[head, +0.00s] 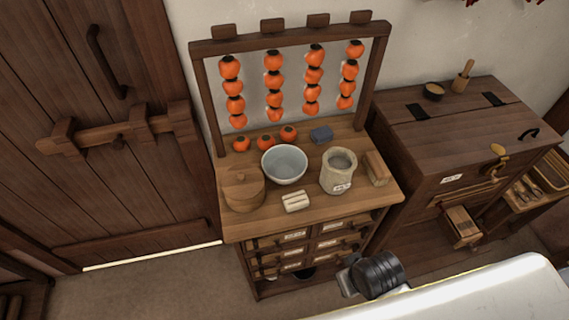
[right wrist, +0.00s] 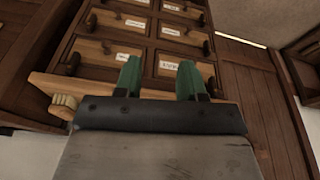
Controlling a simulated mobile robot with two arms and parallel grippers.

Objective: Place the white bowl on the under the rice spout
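The white bowl (head: 284,165) stands upright and looks empty on the top of the small drawer cabinet (head: 318,213), between a round lidded wooden box and a cloth sack. At the right stands a dark wooden chest (head: 440,135). A small wooden box-like part (head: 461,227) juts from its lower front and may be the rice spout. My right gripper shows in the right wrist view (right wrist: 160,80), with two green fingertips apart and nothing between them. It faces the labelled cabinet drawers. My left gripper is not in view.
Strings of orange persimmons (head: 274,85) hang from a frame over the cabinet. The lidded box (head: 243,190), sack (head: 338,172), pale block (head: 296,201) and wooden block (head: 377,168) crowd the bowl. A low stand (head: 540,185) is right of the chest. Floor shows at left front.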

